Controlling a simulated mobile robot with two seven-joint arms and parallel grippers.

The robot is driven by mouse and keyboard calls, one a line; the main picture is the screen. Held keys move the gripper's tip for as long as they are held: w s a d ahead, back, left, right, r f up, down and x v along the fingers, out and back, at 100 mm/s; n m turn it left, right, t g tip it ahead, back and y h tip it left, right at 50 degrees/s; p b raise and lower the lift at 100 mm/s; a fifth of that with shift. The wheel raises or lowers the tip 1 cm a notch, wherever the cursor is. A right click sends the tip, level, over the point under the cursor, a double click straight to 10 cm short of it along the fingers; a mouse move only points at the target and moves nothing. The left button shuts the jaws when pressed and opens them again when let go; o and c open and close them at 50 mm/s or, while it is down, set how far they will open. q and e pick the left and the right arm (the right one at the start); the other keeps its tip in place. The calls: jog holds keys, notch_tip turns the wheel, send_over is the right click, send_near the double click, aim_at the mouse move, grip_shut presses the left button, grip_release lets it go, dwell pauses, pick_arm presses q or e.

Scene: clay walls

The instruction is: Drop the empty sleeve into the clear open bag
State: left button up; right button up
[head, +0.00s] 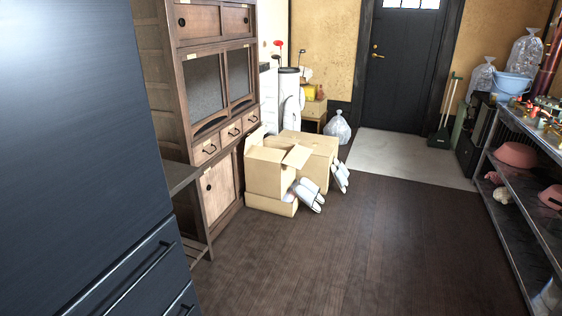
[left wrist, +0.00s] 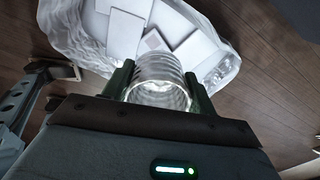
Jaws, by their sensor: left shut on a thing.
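In the left wrist view my left gripper (left wrist: 160,88) is shut on a clear ribbed sleeve (left wrist: 160,70), held between its two dark green fingers. The sleeve looks see-through and hollow. Beyond it lies the clear open bag (left wrist: 229,70), its mouth facing up. Several white flat pieces (left wrist: 128,28) are inside the bag. In the picture the sleeve overlaps the bag's near side; its height above the bag cannot be told. Neither gripper shows in the head view, and my right gripper is not seen.
A tied clear bag (head: 337,128) stands near the dark door (head: 407,70). Metal shelving (head: 513,185) lines the right. The middle floor (head: 360,240) is clear.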

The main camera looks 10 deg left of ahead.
pick_arm(q)
notch_tip(320, 180, down, 3)
jog(key=b, duration=0.2)
jog(key=shift+s+f+b, duration=0.1)
jog(key=shift+f+b, duration=0.1)
jog(key=shift+b, duration=0.1)
jog(key=shift+f, duration=0.25)
jog(key=shift+f+b, duration=0.15)
jog(key=shift+b, duration=0.3)
jog(key=o, duration=1)
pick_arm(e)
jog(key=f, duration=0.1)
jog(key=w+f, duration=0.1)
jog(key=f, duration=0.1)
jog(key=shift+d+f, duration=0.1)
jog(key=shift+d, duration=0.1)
